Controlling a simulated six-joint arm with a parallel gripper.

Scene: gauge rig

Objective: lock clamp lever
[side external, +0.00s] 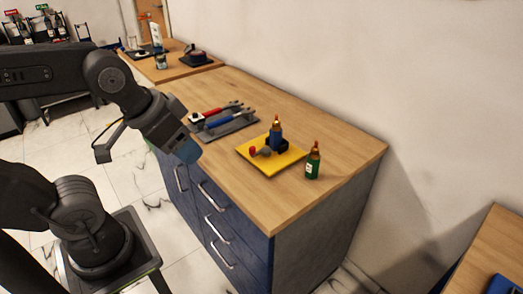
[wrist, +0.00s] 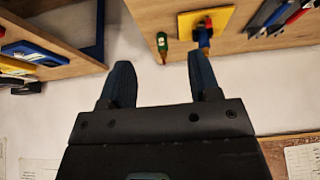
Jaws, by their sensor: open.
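A yellow base plate (side external: 271,166) lies on the wooden worktop. A black clamp block (side external: 281,146) on it stands around a blue bottle (side external: 276,133) with an orange-red tip. A red knob (side external: 252,150), which looks like the clamp lever's end, sits low at the left of the plate. Whether the lever is locked cannot be told. My gripper (side external: 187,152) is left of the plate, apart from it, by the worktop's front edge. In the wrist view my gripper (wrist: 160,76) is open and empty. The plate (wrist: 221,17) is near the top there; the lever is unclear.
A green bottle (side external: 313,161) stands right of the plate. A grey tray (side external: 236,127) with red- and blue-handled tools lies left of the plate. The right end of the worktop (side external: 345,155) is clear. A wall runs behind.

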